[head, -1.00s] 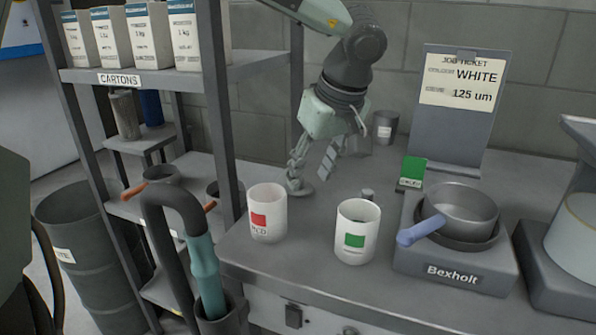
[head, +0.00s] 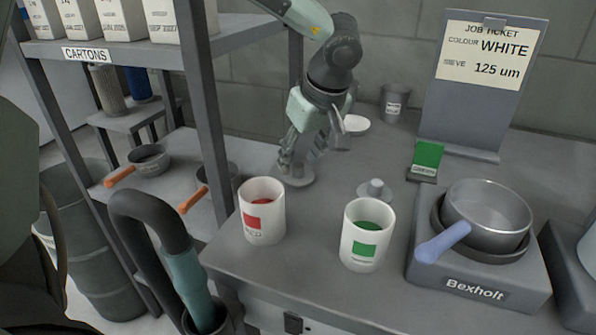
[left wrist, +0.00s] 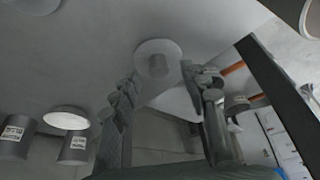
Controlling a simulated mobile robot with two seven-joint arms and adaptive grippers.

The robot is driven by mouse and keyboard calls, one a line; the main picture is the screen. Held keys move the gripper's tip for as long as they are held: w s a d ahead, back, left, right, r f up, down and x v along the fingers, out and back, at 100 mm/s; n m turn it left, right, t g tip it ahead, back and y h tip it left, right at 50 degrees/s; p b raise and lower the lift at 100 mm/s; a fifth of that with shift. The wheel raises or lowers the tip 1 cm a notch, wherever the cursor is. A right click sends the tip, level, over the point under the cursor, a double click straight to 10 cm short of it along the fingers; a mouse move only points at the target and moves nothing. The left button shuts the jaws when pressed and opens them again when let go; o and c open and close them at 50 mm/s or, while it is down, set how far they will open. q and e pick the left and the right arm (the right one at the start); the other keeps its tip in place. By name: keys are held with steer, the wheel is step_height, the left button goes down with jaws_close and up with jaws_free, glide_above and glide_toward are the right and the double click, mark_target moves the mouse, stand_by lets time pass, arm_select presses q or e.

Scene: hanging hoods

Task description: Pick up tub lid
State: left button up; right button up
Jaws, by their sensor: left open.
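A round grey tub lid (head: 299,180) with a small knob lies flat on the bench behind the red-labelled tub (head: 262,211). In the left wrist view the lid (left wrist: 158,62) shows ahead, between the fingertips. My left gripper (head: 298,160) is open just above it, fingers pointing down and partly hiding it. I cannot tell whether the fingers touch it. A second knobbed lid (head: 376,191) lies behind the green-labelled tub (head: 366,235). Both tubs are open, with red and green contents. My right gripper is not in view.
A pan (head: 487,215) sits on the Bexholt unit (head: 478,288) at right. A green card (head: 427,156) and job ticket board (head: 482,85) stand behind. A white disc (head: 355,125) and grey cup (head: 395,103) are at the back. Shelf posts (head: 204,95) stand close on the left.

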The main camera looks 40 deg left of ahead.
arm_select(q)
steer(key=shift+x, duration=0.8)
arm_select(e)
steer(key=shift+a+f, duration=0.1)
arm_select(q)
steer(key=shift+c, duration=0.6)
steer(key=c, duration=0.8)
